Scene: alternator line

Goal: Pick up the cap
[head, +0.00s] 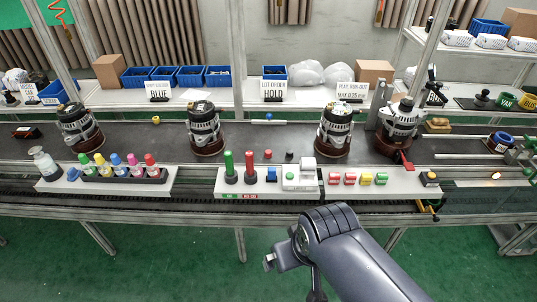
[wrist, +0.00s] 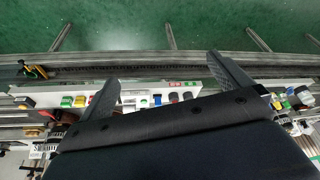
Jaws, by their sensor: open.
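Several small cap-like pieces are in the head view, and I cannot tell which one is the cap. A small red piece (head: 267,154) and a small black piece (head: 289,155) sit on the dark belt behind the white middle tray. A small blue piece (head: 270,174) sits on that tray. My gripper (wrist: 162,70) is open, its two fingers wide apart with nothing seen between them. In the head view my gripper (head: 283,258) hangs in front of the line, over the green floor, apart from these pieces.
The white middle tray (head: 230,188) holds green and red posts and a white device. Coloured bottles (head: 115,165) stand on the left tray. Several alternators (head: 206,130) stand along the belt (head: 245,135). Coloured blocks (head: 366,179) sit at right. The floor (head: 180,250) in front is clear.

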